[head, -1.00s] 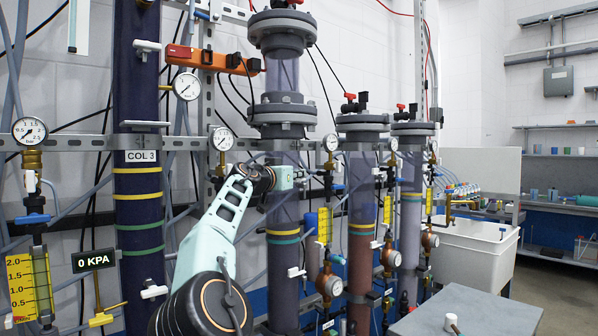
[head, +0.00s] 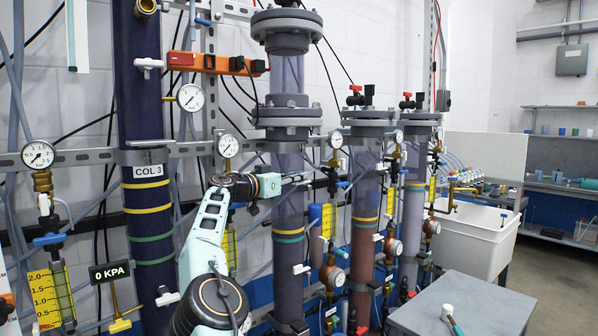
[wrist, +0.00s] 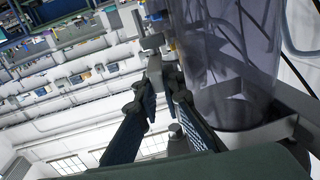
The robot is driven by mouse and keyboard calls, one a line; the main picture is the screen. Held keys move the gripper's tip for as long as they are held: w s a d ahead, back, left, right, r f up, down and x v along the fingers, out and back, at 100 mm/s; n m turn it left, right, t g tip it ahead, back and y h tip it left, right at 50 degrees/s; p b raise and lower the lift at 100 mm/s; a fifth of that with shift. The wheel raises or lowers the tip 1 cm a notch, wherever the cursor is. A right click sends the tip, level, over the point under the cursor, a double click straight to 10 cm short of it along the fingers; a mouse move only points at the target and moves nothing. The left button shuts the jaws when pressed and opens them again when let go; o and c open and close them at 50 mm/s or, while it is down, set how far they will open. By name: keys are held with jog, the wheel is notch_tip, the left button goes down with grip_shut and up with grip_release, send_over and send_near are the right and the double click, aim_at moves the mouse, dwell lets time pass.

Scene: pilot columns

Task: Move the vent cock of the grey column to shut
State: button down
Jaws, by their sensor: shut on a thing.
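Several clear columns with grey flanges stand in a row. The nearest column (head: 289,210) and the far right one (head: 411,215) both look greyish; the one between is reddish-brown. I cannot tell for sure which is the grey column. Small cocks with red and black parts sit on the middle column's top (head: 360,96) and the right column's top (head: 411,101). My gripper (head: 312,177) reaches across the nearest column at mid height. In the wrist view its fingers (wrist: 160,78) close on a small grey fitting (wrist: 155,60) beside a clear column (wrist: 225,60). The fitting's handle position is unclear.
The dark blue COL 3 column (head: 145,215) stands left of my arm. Gauges (head: 228,145), a slotted rail (head: 190,148) and loose hoses crowd the wall behind. A grey bench (head: 470,300) is at front right, with a white sink (head: 475,240) beyond.

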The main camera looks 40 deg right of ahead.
dwell(0.4)
jog(key=c, duration=2)
grip_release()
jog(key=shift+c, duration=0.2)
jog(key=shift+s+f+b, duration=0.1)
jog(key=shift+f+b, duration=0.15)
jog(key=shift+b, duration=0.65)
jog(key=shift+f+t+b, duration=0.1)
jog(key=shift+t+b, duration=0.2)
jog(key=shift+b, duration=0.3)
jog(key=shift+s+n+t+b, duration=0.15)
jog(key=shift+n+t+b, duration=0.3)
jog(key=shift+b, duration=0.55)
jog(key=n+t+b, duration=0.1)
jog(key=b, duration=0.2)
jog(key=shift+s+y, duration=0.1)
jog(key=shift+y, duration=0.2)
